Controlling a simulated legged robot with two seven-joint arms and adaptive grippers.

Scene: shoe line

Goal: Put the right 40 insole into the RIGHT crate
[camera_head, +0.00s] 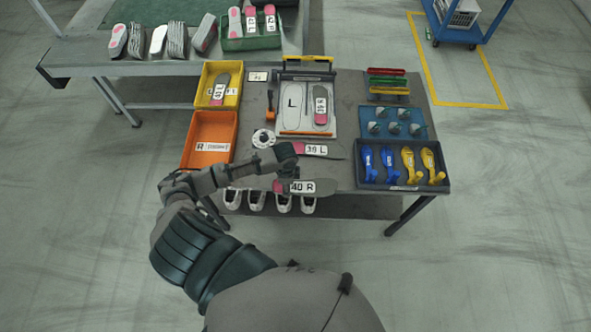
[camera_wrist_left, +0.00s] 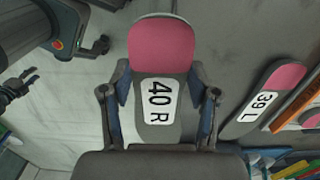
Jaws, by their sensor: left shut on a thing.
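The right 40 insole (camera_head: 318,187), dark grey with a pink end and a "40 R" label, is at the table's front edge. My left gripper (camera_head: 286,172) is shut on it. In the left wrist view the insole (camera_wrist_left: 160,55) lies between the two fingers (camera_wrist_left: 159,97), its pink end beyond them. Whether it touches the table is unclear. The orange crate (camera_head: 233,157), with an "R" label on its front, stands at the left edge of the table and looks empty. It is left of and behind my left gripper.
A "39 L" insole (camera_head: 330,152) lies just behind the held one. A yellow crate (camera_head: 202,98) with an insole inside stands behind the orange crate. A dark tray (camera_head: 442,160) is at right.

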